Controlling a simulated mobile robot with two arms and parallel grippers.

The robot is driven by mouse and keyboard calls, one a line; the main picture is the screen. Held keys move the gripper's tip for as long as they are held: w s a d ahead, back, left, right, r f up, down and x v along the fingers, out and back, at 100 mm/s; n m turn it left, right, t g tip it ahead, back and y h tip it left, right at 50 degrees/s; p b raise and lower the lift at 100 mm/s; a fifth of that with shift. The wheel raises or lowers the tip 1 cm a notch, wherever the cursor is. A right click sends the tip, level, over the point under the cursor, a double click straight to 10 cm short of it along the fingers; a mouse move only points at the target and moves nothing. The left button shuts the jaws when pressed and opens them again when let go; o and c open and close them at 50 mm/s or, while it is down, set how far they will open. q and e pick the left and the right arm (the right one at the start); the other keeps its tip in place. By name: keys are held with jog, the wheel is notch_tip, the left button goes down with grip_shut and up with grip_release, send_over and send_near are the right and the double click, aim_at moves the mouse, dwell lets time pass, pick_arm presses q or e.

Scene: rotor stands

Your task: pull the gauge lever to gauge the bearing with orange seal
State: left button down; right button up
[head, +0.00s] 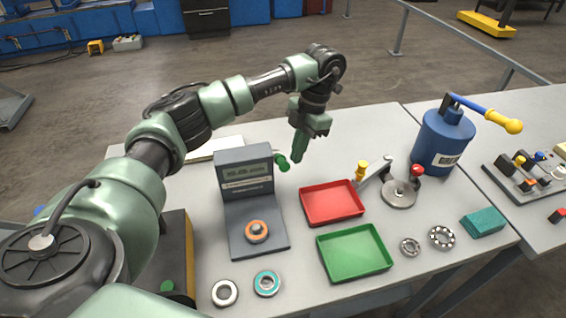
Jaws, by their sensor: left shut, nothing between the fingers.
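The gauge (233,217) is a grey stand with an upright display box on the table. The bearing with orange seal (256,231) sits on its base plate. The gauge lever (283,162) sticks out from the right side of the display box and ends in a green knob. My left gripper (298,157) is shut and empty, pointing down just right of the green knob. I cannot tell whether its fingers touch the knob. My right gripper is not in view.
A red tray (331,203) and a green tray (354,252) lie right of the gauge, both empty. Several loose bearings (267,283) lie along the front. A small lever press (399,193), a blue canister (443,140) and a teal block (482,222) stand to the right.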

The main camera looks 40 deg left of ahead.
pick_arm(q)
jog(key=shift+s, duration=0.1)
jog(key=v, duration=0.7)
jog(key=shift+r+b, duration=0.3)
jog(key=shift+r, duration=0.1)
dwell(0.6)
